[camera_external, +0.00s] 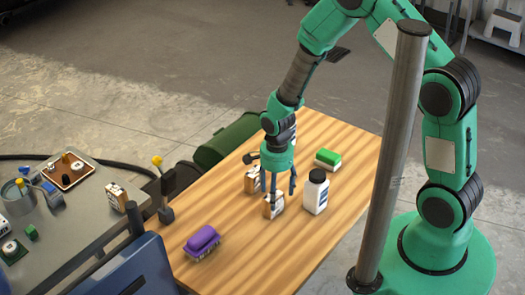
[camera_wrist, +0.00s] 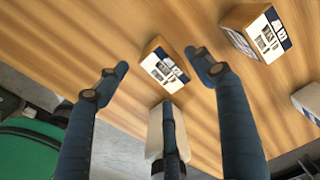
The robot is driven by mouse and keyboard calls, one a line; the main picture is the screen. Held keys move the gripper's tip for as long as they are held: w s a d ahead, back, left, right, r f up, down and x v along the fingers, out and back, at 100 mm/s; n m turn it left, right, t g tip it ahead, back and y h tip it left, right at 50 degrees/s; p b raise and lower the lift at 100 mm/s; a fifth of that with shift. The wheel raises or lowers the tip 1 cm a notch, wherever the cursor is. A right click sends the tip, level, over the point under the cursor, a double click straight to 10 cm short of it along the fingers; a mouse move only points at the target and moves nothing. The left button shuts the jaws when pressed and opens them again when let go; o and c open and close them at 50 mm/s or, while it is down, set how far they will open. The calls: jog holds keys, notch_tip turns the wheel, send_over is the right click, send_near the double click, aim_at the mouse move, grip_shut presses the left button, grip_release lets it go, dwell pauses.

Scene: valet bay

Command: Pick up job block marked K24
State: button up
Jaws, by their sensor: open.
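Two wooden job blocks with white printed labels stand on the wooden table. One block (camera_external: 273,207) is right below my gripper (camera_external: 280,190); the other block (camera_external: 251,182) is just behind it to the left. In the wrist view one block (camera_wrist: 162,66) shows between and just beyond the fingertips of my gripper (camera_wrist: 157,68), and another block (camera_wrist: 255,32) is at upper right. My gripper is open and holds nothing. The label marks are too small to read, so I cannot tell which block is K24.
A white bottle with a black cap (camera_external: 316,192) stands close to the right of my gripper. A green and white sponge (camera_external: 328,159) lies behind it. A purple brush (camera_external: 202,242) lies at front left. Another labelled block (camera_external: 116,197) stands on the grey bench. The table's front right is clear.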

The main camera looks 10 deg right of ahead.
dwell(0.3)
jog(key=shift+a+f+b, duration=0.1)
jog(key=shift+f+b, duration=0.55)
jog(key=shift+f, duration=2)
jog(key=c, duration=1.3)
jog(key=shift+w+r, duration=0.1)
jog(key=shift+c, duration=0.2)
jog(key=shift+r, duration=0.75)
notch_tip(320, 180, up, 2)
jog(key=shift+r+p, duration=0.2)
jog(key=shift+p, duration=0.35)
jog(key=s+d, duration=0.3)
jog(key=s, duration=0.1)
jog(key=s+d+p, duration=0.1)
jog(key=s+d, duration=0.2)
jog(key=s, duration=0.1)
jog(key=s+d+r, duration=0.1)
jog(key=s+d, duration=0.2)
jog(key=s, duration=0.2)
jog(key=shift+d+p, duration=0.3)
jog(key=shift+d, duration=0.05)
